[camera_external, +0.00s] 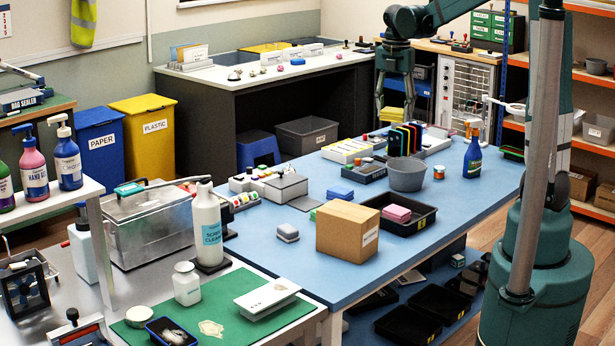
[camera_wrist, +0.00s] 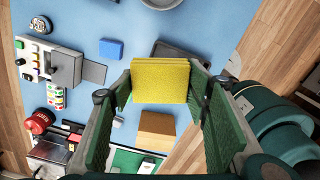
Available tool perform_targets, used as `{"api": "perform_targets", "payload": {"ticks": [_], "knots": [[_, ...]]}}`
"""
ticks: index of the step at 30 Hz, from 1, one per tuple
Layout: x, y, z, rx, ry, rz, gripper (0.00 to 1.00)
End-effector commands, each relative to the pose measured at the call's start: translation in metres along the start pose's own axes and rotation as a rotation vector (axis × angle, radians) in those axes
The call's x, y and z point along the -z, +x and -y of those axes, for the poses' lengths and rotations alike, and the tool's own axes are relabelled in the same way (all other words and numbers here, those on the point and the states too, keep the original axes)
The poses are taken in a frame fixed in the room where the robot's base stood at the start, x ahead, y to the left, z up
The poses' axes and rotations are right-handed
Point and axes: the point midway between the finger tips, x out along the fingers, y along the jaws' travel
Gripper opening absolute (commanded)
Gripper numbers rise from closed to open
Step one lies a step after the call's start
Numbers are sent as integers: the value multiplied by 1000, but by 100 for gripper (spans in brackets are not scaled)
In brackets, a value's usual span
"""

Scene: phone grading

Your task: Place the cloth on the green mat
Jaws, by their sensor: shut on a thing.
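My gripper (camera_external: 395,108) is high over the back of the blue table in the external view. It is shut on a folded yellow cloth (camera_wrist: 160,80), which sits between the two green fingers in the wrist view. The cloth also shows between the fingers in the external view (camera_external: 391,114). The green mat (camera_external: 245,322) lies on the near bench at the front, far from my gripper. Part of the mat shows low in the wrist view (camera_wrist: 125,160).
On the mat are a white jar (camera_external: 187,284), a blue tray (camera_external: 171,333), a white device (camera_external: 267,298) and a flat beige patch (camera_external: 211,329). A cardboard box (camera_external: 347,231), a grey bucket (camera_external: 406,175) and a tall white bottle (camera_external: 207,225) stand between. The mat's front middle is bare.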

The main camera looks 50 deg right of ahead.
Motion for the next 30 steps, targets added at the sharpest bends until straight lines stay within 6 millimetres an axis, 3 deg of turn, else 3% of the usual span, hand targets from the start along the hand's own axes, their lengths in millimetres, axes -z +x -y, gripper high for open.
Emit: {"api": "perform_targets", "payload": {"ticks": [12,30], "knots": [[70,-3,-70,0,-151,0,39],[190,-6,-152,0,-363,0,39]]}}
